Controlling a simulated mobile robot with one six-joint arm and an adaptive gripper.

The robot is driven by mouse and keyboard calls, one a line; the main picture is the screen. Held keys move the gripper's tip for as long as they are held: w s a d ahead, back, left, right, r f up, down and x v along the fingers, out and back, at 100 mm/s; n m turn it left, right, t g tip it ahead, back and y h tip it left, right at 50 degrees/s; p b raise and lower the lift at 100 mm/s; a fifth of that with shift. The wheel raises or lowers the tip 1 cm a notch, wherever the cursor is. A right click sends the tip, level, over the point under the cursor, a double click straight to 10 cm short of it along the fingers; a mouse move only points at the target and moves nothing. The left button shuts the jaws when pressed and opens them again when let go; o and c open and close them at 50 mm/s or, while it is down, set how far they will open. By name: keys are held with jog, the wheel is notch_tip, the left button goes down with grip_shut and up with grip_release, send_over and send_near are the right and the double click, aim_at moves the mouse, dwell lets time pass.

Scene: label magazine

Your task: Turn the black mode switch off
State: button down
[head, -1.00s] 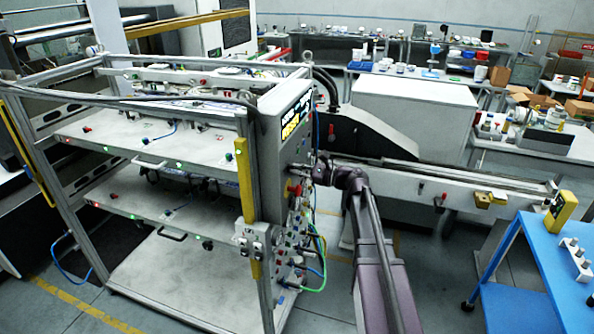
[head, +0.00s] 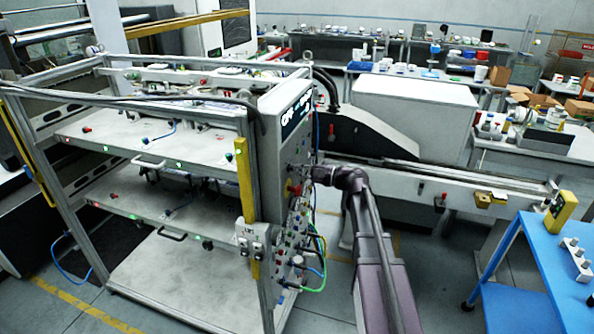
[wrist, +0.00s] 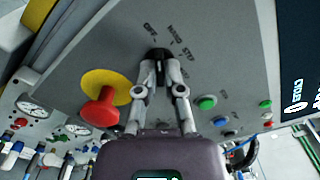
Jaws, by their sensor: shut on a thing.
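The black mode switch (wrist: 157,54) is a small dark knob on the grey panel in the wrist view. Printed labels, including one that reads OFF, stand around its far side. My gripper (wrist: 160,66) is shut on the switch, with one finger on each side of it. The fingers cover part of the knob, so its exact pointing direction is hard to tell. In the head view my gripper (head: 303,172) reaches the panel face from the right; the switch itself is too small to make out there.
A red mushroom button (wrist: 100,112) on a yellow disc sits left of my gripper. Green, blue, black and red buttons (wrist: 207,103) sit to the right. Gauges (wrist: 33,108) and hose fittings line the panel's lower left. A dark display (wrist: 296,75) is at the right.

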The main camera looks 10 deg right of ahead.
jog(key=shift+n, duration=1.1)
jog(key=c, duration=0.8)
grip_release()
jog(key=shift+o, duration=0.2)
jog(key=v, duration=1.2)
